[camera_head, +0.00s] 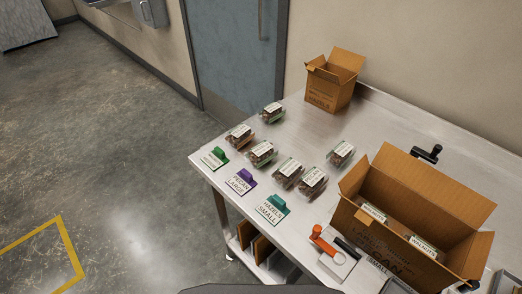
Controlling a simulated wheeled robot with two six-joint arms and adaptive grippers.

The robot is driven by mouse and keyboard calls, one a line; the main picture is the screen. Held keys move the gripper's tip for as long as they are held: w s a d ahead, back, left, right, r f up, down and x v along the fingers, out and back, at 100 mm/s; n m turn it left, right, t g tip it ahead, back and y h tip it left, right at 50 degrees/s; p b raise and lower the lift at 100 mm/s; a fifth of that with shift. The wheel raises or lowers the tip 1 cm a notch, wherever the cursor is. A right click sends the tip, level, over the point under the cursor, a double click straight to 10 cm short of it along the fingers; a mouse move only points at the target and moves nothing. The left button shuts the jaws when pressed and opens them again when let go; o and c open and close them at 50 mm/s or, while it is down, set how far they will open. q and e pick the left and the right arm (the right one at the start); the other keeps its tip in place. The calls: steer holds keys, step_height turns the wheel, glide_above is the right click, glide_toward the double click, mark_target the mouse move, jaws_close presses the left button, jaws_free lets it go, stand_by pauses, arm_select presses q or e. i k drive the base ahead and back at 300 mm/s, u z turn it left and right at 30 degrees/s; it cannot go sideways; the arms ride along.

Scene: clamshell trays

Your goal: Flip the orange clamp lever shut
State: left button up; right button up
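The orange clamp lever (325,244) is at the front edge of the steel table, left of the large open carton. It has a rounded orange knob at its upper left end and slants down to the right over a pale plate (338,268). A black bar (347,247) lies beside it on the right. From this height I cannot tell how far the lever stands up from the plate. Neither of my grippers can be made out in this view, and nothing is seen touching the lever.
A large open carton (366,231) holding clamshells stands right of the lever. A smaller open carton (331,82) is at the back. Several clamshell trays (287,173) and a teal label holder (273,208) are on the steel table (390,118). A black-handled item (428,153) is behind the large carton.

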mark_target(338, 258)
steer(key=z, duration=1.7)
steer(key=k, duration=0.65)
steer(key=u, duration=0.35)
